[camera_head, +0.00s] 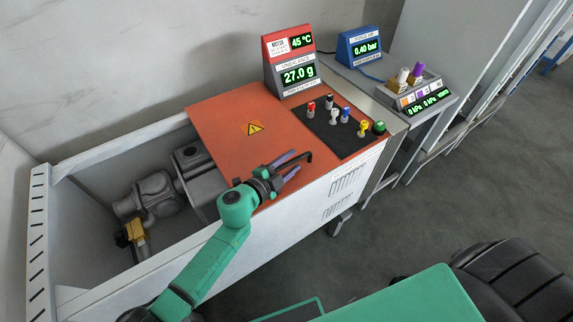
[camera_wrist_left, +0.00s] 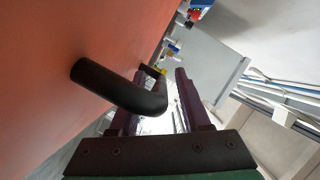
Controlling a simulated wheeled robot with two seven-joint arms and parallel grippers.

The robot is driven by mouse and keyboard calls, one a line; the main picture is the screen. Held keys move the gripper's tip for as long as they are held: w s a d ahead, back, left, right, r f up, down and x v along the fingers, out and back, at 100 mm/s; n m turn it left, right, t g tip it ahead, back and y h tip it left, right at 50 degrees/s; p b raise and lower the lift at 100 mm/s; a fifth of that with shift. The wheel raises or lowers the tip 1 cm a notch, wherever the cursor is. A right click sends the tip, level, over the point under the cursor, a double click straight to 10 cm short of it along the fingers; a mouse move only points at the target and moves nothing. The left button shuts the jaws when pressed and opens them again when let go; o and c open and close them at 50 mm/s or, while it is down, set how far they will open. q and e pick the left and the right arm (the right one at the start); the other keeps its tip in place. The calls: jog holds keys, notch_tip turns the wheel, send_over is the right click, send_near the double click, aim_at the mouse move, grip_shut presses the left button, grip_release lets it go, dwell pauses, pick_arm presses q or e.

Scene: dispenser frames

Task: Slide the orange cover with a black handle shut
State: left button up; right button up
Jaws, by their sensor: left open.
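The orange cover (camera_head: 225,115) lies flat over the right part of the machine's long white housing, with a yellow warning triangle on it. The housing's left part is uncovered. The cover's black handle (camera_head: 308,156) is near the front edge; it looms large in the left wrist view (camera_wrist_left: 105,84) as a bent round bar. My left gripper (camera_head: 296,164) is at the handle with its purple fingers apart. In the wrist view the bar crosses in front of one finger and its bend lies between the fingers (camera_wrist_left: 165,85); contact cannot be told. My right gripper is out of view.
A grey pump (camera_head: 155,190) and a yellow-handled valve (camera_head: 135,232) sit in the open bay at left. A black panel with coloured knobs (camera_head: 325,138) and a red display (camera_head: 290,60) stand at right. More displays stand beyond. The floor at right is clear.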

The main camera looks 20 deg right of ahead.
pick_arm(q)
jog(key=shift+s+a+r, duration=0.1)
jog(key=shift+s+a, duration=0.05)
jog(key=shift+a, duration=0.15)
jog(key=p+v, duration=0.1)
jog(key=v, duration=1.1)
jog(key=shift+s+a, duration=0.2)
jog(key=shift+a, duration=0.15)
jog(key=shift+s+a+r, duration=0.15)
jog(key=shift+s+a, duration=0.15)
jog(key=shift+a, duration=0.1)
